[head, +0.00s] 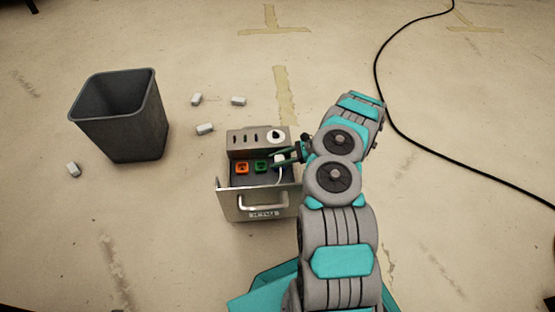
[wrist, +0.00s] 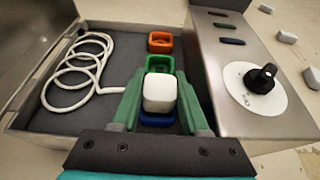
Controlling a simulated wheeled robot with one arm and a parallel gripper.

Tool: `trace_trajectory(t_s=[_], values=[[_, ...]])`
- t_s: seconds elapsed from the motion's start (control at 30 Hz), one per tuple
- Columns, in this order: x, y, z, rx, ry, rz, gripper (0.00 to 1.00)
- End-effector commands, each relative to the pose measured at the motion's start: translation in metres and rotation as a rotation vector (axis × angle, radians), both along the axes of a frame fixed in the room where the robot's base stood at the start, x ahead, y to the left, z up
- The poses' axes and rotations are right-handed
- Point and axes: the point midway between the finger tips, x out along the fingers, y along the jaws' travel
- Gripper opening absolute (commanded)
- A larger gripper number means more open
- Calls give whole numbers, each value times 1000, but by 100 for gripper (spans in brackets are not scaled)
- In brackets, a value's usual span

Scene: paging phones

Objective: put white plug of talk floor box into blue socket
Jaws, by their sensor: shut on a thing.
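The open metal floor box (head: 228,207) sits on the floor in front of me. Its dark inner panel has an orange socket (wrist: 160,42), a green socket (wrist: 158,64) and a blue socket (wrist: 156,123) in a row. My gripper (wrist: 160,88), with green fingers, is shut on the white plug (wrist: 161,94). The plug is over the blue socket and hides much of it; I cannot tell whether it is seated or just above. Its white cord (wrist: 98,85) lies coiled to the left. In the head view my gripper (head: 292,156) reaches in from the right, hiding the blue socket.
A white dial with a black knob (wrist: 262,79) and slots sit on the raised metal strip beside the sockets. A dark bin (head: 122,130) stands at the left. Several small pale blocks (head: 205,128) lie on the floor. A black cable (head: 392,122) runs along the right.

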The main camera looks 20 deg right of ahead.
Motion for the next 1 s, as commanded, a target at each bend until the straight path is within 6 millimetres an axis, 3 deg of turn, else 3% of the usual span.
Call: trace_trajectory(t_s=[0.73, 0.77, 1.0], values=[[0, 0, -8, 0, 0, 0, 0], [0, 0, -7, 0, 0, 0, 48], [0, 0, -7, 0, 0, 0, 75]])
